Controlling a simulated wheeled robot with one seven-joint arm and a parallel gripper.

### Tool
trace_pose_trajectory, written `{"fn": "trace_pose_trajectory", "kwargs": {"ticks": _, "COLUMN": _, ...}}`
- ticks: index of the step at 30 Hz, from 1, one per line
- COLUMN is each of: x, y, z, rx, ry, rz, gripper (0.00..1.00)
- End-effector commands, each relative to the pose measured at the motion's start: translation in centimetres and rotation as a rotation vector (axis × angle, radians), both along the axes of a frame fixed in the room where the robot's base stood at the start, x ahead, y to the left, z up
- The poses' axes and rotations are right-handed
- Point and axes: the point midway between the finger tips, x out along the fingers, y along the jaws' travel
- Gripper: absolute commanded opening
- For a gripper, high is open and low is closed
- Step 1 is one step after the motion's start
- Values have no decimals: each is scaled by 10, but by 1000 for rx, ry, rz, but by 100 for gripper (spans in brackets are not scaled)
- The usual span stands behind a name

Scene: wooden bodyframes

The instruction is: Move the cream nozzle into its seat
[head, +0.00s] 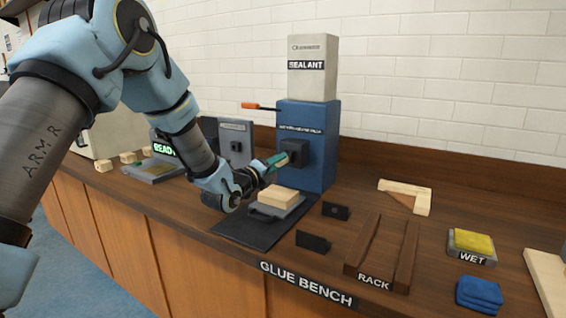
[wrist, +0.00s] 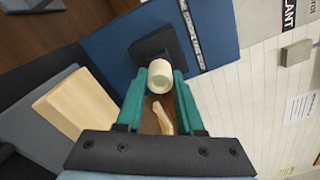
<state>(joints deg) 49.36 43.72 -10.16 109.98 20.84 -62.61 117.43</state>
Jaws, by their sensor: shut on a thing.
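The cream nozzle (wrist: 160,75) is a short pale cylinder with a round opening, held between the teal fingertips of my gripper (wrist: 158,88). In the head view my gripper (head: 274,161) reaches the front of the blue sealant machine (head: 308,120), and the nozzle is too small to make out there. A black block (head: 295,152) on the machine's front is right at the fingertips; it also shows in the wrist view (wrist: 150,45) behind the nozzle. I cannot tell whether the nozzle touches it or sits in it.
A pale wooden block (head: 278,195) rests on a grey holder below my gripper. An orange-handled lever (head: 260,106) sticks out left of the machine. A wooden rack (head: 375,250), small black stands (head: 313,242), a wet yellow sponge (head: 474,242) and blue cloth (head: 480,293) lie to the right.

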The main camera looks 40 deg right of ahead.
Motion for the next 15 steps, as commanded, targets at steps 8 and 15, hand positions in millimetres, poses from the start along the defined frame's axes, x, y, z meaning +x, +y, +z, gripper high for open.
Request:
{"fn": "trace_pose_trajectory", "kwargs": {"ticks": 8, "x": -2, "y": 7, "z": -1, "rx": 0, "ry": 0, "rz": 0, "gripper": 0}}
{"fn": "trace_pose_trajectory", "kwargs": {"ticks": 15, "x": -5, "y": 19, "z": -1, "rx": 1, "ry": 0, "rz": 1, "gripper": 0}}
